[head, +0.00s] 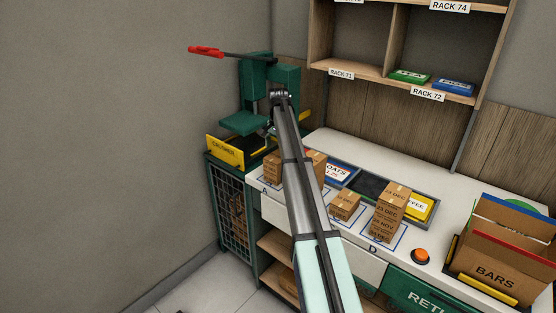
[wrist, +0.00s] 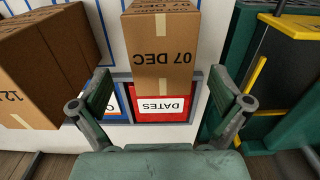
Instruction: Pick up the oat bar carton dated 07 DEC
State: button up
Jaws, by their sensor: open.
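In the wrist view, a brown carton (wrist: 160,45) marked 07 DEC, with pale tape down its middle, stands upside down in the picture at top centre. My gripper (wrist: 160,80) is open, with one green-padded finger to the left of the carton's line and one to the right. The carton lies ahead between them, and I see no contact. In the head view, the end of my arm (head: 280,97) is in front of the green crusher, and its fingers cannot be made out. I cannot tell which carton there is dated 07 DEC.
A larger brown carton (wrist: 45,65) is close on the left in the wrist view. A red DATES card (wrist: 165,105) lies below the dated carton. The green crusher (head: 245,125) stands at the counter's left end. Stacked cartons (head: 388,210) and a BARS box (head: 505,255) stand to the right.

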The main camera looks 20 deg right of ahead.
aim_at(278, 156)
jog(key=shift+w+f+p, duration=0.1)
jog(key=shift+f+p, duration=1.2)
jog(key=shift+f, duration=1.55)
jog(key=c, duration=1.2)
